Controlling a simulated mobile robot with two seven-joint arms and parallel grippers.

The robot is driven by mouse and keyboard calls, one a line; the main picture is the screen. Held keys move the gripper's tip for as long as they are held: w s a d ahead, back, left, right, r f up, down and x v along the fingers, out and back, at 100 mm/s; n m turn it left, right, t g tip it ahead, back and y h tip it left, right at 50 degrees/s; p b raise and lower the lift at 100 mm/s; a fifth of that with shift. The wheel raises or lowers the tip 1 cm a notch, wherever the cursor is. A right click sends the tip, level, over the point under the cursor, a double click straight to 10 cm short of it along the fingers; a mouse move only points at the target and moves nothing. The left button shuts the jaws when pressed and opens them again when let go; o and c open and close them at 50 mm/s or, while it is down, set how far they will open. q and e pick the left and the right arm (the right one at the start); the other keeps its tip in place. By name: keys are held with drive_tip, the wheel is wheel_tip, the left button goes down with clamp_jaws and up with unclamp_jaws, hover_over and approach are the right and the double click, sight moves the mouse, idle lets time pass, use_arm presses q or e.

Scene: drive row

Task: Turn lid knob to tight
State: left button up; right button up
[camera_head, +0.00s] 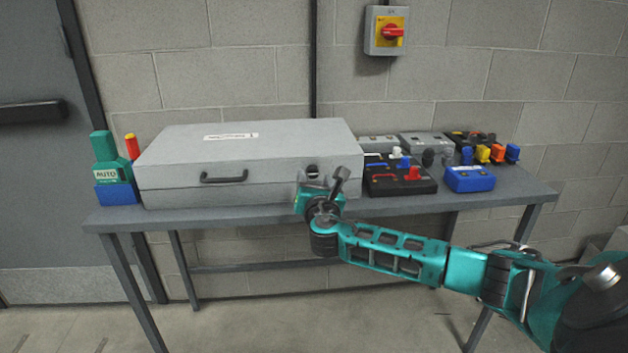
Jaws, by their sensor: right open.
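A grey case (240,155) with a shut lid lies on the table, a dark handle (224,177) on its front. A small dark round knob (313,171) sits on the right part of the case front. Its pointer and any marks are too small to read. My right gripper (323,182) is open, at the end of the teal arm that comes in from the right. It is just in front of the case's right front, low and close to the knob, and hides part of the front below it. I cannot tell whether it touches the case. My left gripper is not in view.
The grey table (500,193) also holds a green bottle-like thing (107,165) in a blue base at left. At right are a black box with a red part (400,180), a blue box (469,179) and several other devices. A red switch (392,32) hangs on the wall.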

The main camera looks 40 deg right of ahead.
drive_tip(key=shift+x, duration=0.85)
clamp_jaws()
